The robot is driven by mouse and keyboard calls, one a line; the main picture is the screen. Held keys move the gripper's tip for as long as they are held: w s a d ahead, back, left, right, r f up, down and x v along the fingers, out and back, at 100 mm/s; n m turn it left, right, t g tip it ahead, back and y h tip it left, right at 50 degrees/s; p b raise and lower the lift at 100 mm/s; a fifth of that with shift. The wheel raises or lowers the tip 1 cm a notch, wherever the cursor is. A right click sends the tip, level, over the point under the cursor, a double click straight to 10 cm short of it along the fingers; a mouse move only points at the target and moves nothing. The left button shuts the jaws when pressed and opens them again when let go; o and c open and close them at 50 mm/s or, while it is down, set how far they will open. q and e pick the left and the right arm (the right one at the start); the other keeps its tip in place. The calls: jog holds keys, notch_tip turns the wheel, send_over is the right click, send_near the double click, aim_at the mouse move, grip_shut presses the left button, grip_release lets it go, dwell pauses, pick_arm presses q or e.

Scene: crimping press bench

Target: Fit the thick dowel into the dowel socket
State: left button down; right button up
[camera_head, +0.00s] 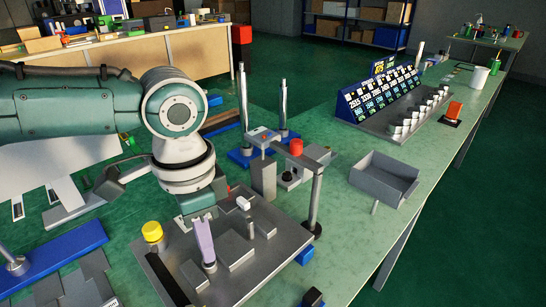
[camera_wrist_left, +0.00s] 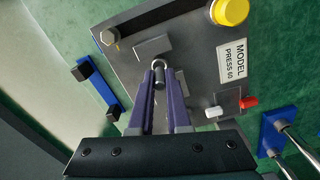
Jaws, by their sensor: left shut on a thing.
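My left gripper (camera_head: 206,258) points down over the grey press plate (camera_head: 285,228), with its purple fingers closed. It is shut on a short grey cylinder, which I take as the thick dowel (camera_head: 210,267), low at the plate. In the left wrist view, the fingertips (camera_wrist_left: 158,78) pinch the dowel (camera_wrist_left: 159,74). A light curved rim shows at its far end. I cannot tell whether the dowel is in the socket or above it; the socket is not clearly seen. My right gripper is not in view.
Raised grey blocks (camera_head: 234,250) stand on the plate beside the gripper. A yellow button (camera_head: 152,231) is at its left. A post with an arm (camera_head: 315,190) rises behind it.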

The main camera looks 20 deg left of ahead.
pick_arm(q)
jog(key=shift+p, duration=0.3)
jog(key=shift+f+b, duration=0.8)
jog(key=shift+f, duration=0.25)
jog(key=c, duration=0.8)
grip_release()
jog(key=shift+s, duration=0.1)
jog(key=shift+a, duration=0.15)
jog(key=r+p, duration=0.2)
jog(key=r, duration=0.7)
jog(key=shift+d, duration=0.2)
jog(key=shift+r+p, duration=0.3)
jog(key=shift+r, duration=0.25)
jog(key=shift+d, duration=0.15)
